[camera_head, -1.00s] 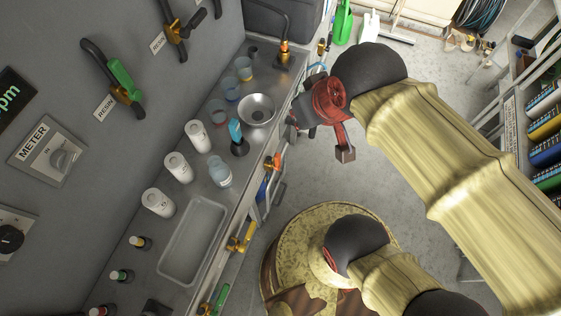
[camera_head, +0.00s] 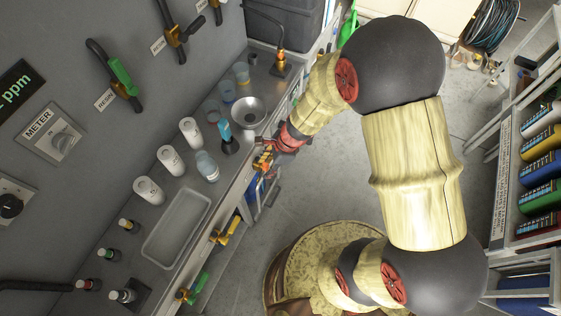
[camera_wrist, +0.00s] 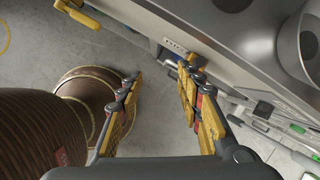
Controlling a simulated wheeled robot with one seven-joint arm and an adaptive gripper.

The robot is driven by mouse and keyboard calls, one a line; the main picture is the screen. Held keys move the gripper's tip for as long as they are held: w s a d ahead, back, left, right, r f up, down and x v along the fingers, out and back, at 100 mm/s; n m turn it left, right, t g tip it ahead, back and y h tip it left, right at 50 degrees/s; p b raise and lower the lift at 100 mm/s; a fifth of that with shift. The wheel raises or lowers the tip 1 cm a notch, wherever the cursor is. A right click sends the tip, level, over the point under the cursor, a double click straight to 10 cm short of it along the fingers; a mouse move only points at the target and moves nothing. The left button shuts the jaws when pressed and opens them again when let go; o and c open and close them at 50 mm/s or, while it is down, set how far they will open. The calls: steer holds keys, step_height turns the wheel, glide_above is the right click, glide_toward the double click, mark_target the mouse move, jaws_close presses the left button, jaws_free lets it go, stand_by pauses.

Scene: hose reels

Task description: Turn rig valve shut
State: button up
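Several small valves line the front edge of the bench; I cannot tell which is the rig valve. A yellow-handled valve (camera_head: 228,230) and a green-handled one (camera_head: 196,288) show clearly in the head view. An orange valve farther along is partly hidden by my gripper (camera_head: 270,152), which is at the bench's front edge. In the wrist view my gripper (camera_wrist: 162,95) has its fingers spread wide, with floor between them. Its right finger is close to the bench front; contact cannot be told. A yellow handle (camera_wrist: 78,14) shows at the upper left of the wrist view.
Wall valves include a green handle (camera_head: 122,76). A shelf of coloured containers (camera_head: 540,170) stands right. Floor (camera_head: 335,175) between is clear.

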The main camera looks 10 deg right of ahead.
steer(key=w+d+m+t, duration=0.2)
steer(key=w+d+m, duration=0.1)
steer(key=w+m, duration=0.25)
steer(key=shift+m+h, duration=0.3)
steer(key=shift+m, duration=0.15)
steer(key=shift+s+a+b+x, duration=0.15)
steer(key=shift+b+x, duration=0.45)
steer(key=shift+x, duration=0.65)
steer(key=shift+s+b+x, duration=0.15)
steer(key=shift+b+x, duration=0.45)
steer(key=shift+x, duration=0.65)
steer(key=shift+s+a+b+x, duration=0.15)
steer(key=shift+b+x, duration=0.45)
steer(key=shift+x, duration=0.65)
steer(key=shift+c, duration=0.7)
steer(key=c, duration=0.8)
jaws_close()
